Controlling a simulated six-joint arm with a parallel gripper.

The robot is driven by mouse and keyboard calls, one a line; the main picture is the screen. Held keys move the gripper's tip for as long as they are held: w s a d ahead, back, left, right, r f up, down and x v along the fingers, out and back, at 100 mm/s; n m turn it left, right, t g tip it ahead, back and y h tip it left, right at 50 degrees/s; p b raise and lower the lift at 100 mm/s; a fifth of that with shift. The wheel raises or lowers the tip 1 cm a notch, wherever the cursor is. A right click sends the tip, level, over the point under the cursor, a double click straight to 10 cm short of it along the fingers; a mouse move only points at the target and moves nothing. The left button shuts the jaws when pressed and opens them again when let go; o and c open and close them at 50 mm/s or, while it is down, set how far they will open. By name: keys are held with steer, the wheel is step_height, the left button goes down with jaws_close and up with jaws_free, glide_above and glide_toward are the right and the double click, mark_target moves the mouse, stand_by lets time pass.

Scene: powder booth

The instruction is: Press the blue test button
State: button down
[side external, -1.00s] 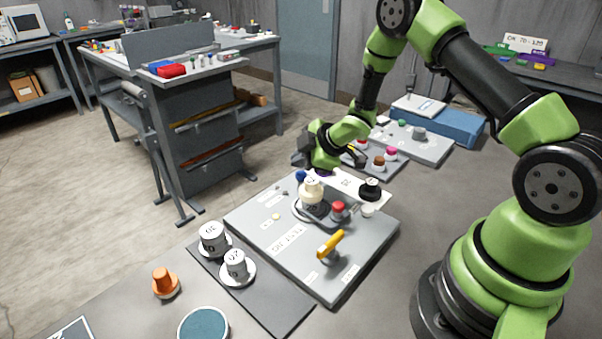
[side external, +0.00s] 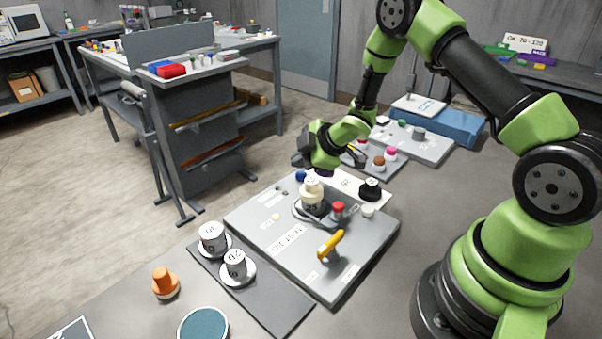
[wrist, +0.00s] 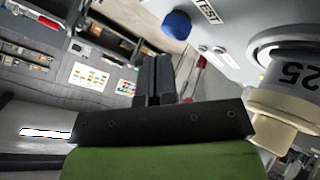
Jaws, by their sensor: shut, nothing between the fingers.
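The blue button (side external: 300,176) is a small round knob at the far left corner of the grey test panel (side external: 262,246). In the wrist view the blue button (wrist: 176,25) shows near the top, a little right of the fingers, beside a "TEST" label (wrist: 207,11). My gripper (side external: 298,161) is just above and behind the button in the side view, tilted well over. In the wrist view its two dark fingers (wrist: 155,62) are together and empty. They look apart from the button, with a visible gap.
Weights (side external: 213,238) stand in front.

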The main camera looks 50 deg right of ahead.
mark_target(301, 175)
steer(key=shift+f, duration=0.1)
steer(key=shift+f, duration=0.3)
steer(key=shift+f, duration=0.4)
stand_by(0.8)
stand_by(0.3)
steer(key=shift+r, duration=0.8)
steer(key=shift+r, duration=2.55)
